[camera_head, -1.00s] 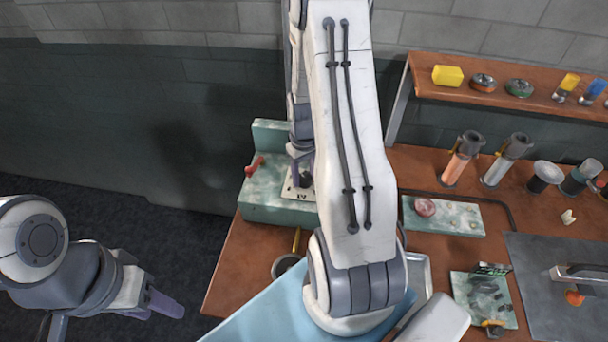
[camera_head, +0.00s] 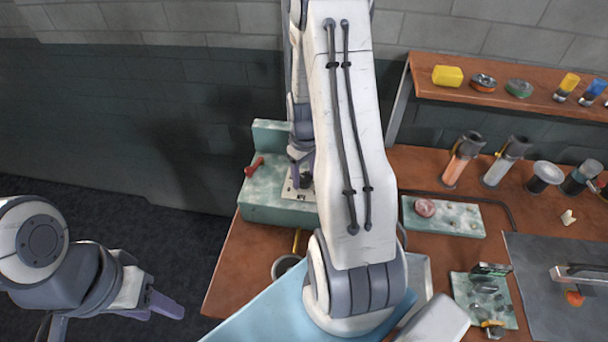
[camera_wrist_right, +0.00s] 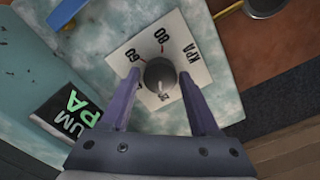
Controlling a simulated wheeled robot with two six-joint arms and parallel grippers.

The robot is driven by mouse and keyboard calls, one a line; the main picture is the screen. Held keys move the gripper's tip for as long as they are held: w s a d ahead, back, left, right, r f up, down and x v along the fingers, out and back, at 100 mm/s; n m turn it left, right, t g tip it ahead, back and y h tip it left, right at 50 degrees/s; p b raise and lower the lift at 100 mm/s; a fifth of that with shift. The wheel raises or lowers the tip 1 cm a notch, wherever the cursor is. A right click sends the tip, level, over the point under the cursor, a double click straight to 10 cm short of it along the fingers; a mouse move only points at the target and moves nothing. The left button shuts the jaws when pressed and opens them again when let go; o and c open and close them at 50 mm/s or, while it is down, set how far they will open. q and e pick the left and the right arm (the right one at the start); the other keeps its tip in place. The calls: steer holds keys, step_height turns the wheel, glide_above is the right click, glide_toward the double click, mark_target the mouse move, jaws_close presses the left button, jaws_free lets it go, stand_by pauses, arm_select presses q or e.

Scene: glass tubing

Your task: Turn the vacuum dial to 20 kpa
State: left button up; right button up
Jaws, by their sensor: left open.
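The vacuum dial is a round grey knob (camera_wrist_right: 160,75) on a white square plate (camera_wrist_right: 197,52) marked 60, 80 and KPA; the lower markings are partly hidden. The plate (camera_head: 298,192) also shows in the head view on a pale green unit (camera_head: 270,205). My right gripper (camera_wrist_right: 160,82) is open in the right wrist view, with one purple finger on each side of the knob and a visible gap on both sides. Whether the fingertips are down at knob height is unclear. My left gripper (camera_head: 163,308) is open and empty at the lower left, away from the bench.
A red handle (camera_head: 255,166) sticks out of the unit's left side. A black label (camera_wrist_right: 68,115) stands beside the dial plate. A round container (camera_head: 286,265) is in front of the unit. My right arm hides the middle of the bench. A shelf (camera_head: 510,92) runs at the right.

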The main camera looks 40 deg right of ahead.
mark_target(304, 178)
steer(key=shift+o, duration=0.6)
step_height(304, 178, up, 10)
steer(key=b, duration=0.1)
steer(key=shift+r+b, duration=0.25)
steer(key=shift+b, duration=0.1)
